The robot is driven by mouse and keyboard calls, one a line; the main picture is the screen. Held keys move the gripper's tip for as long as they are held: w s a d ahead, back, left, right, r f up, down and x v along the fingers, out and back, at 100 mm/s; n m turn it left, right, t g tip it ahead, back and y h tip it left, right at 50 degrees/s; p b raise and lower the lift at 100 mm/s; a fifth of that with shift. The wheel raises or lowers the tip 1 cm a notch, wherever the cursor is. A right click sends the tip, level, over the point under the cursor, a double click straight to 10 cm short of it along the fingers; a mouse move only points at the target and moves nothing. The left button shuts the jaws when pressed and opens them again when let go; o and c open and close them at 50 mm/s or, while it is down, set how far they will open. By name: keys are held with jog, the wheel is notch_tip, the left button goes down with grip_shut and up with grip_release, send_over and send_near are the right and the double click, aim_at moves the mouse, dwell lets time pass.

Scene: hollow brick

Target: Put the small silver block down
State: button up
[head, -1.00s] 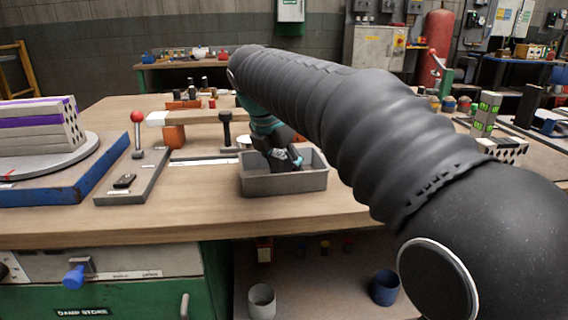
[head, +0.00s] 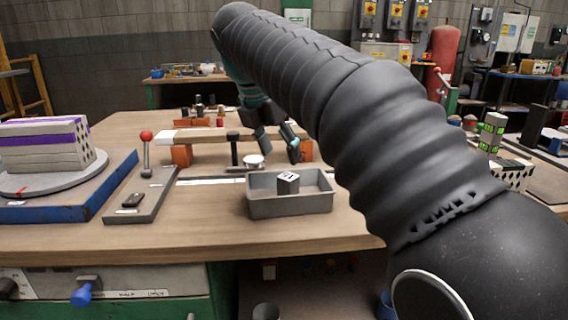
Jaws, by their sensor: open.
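The small silver block (head: 288,182) is a grey cube with dark marks on its top. It sits inside the grey open tray (head: 290,207) on the wooden bench, near the tray's middle. My gripper (head: 279,158) is above and behind the tray, fingers spread wide and pointing down. It is open and empty, apart from the block. The tray walls hide the block's lower part.
A wooden plank on orange-red blocks (head: 181,155) stands behind the tray. A black-handled tool (head: 234,150) and a round silver piece (head: 254,161) stand near it. A red-knobbed lever (head: 146,137) and a blue-based turntable (head: 60,205) are left. Bench in front is clear.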

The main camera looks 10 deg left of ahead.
jog(key=shift+v, duration=0.8)
jog(key=s+d+f+m+y, duration=0.1)
jog(key=s+d+f+m, duration=0.2)
jog(key=d+m, duration=0.5)
jog(key=s+d+f+m, duration=0.35)
jog(key=d+m, duration=0.25)
jog(key=d, duration=0.5)
jog(key=s+d+f+m, duration=0.5)
jog(key=s+f+m, duration=0.2)
jog(key=f+m, duration=0.1)
jog(key=s+d+f+m+t+y, duration=0.1)
jog(key=s+d+f+m, duration=0.4)
jog(key=s+f+m, duration=0.2)
jog(key=shift+s+f+m+t, duration=0.3)
jog(key=shift+f+m, duration=0.4)
jog(key=shift+m, duration=0.1)
jog(key=shift+d, duration=0.1)
